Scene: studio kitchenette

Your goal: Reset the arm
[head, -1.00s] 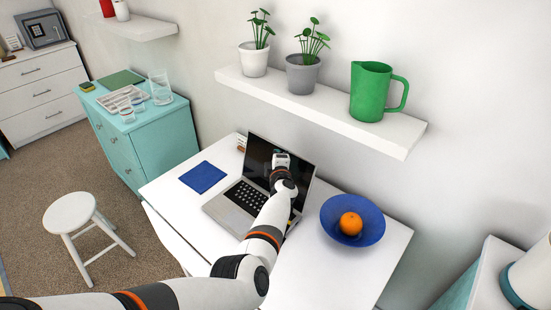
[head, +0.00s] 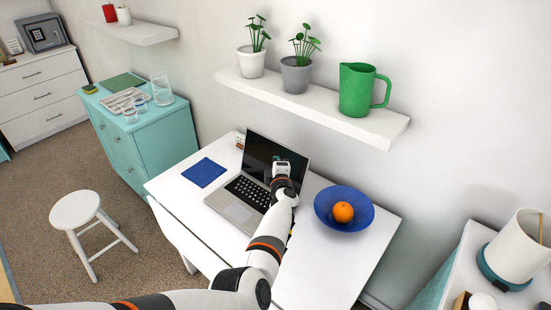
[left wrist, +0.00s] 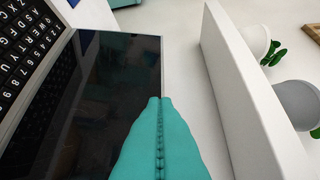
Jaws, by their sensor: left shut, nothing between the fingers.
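My left arm reaches up from the bottom of the head view. Its gripper (head: 276,159) is in front of the open laptop's (head: 240,205) dark screen, near the screen's right side, and covers part of it. In the left wrist view the two teal fingers (left wrist: 160,100) are pressed together with nothing between them. The laptop screen (left wrist: 90,85) is beside and behind them there, with the keyboard at the left edge. I cannot tell whether the fingers touch the screen. My right gripper is not in view.
A blue bowl (head: 324,212) with an orange (head: 343,212) stands right of my arm on the white desk (head: 330,258). A blue pad (head: 203,173) lies left of the laptop. A wall shelf (head: 330,112) with two potted plants and a green pitcher (head: 357,90) hangs above.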

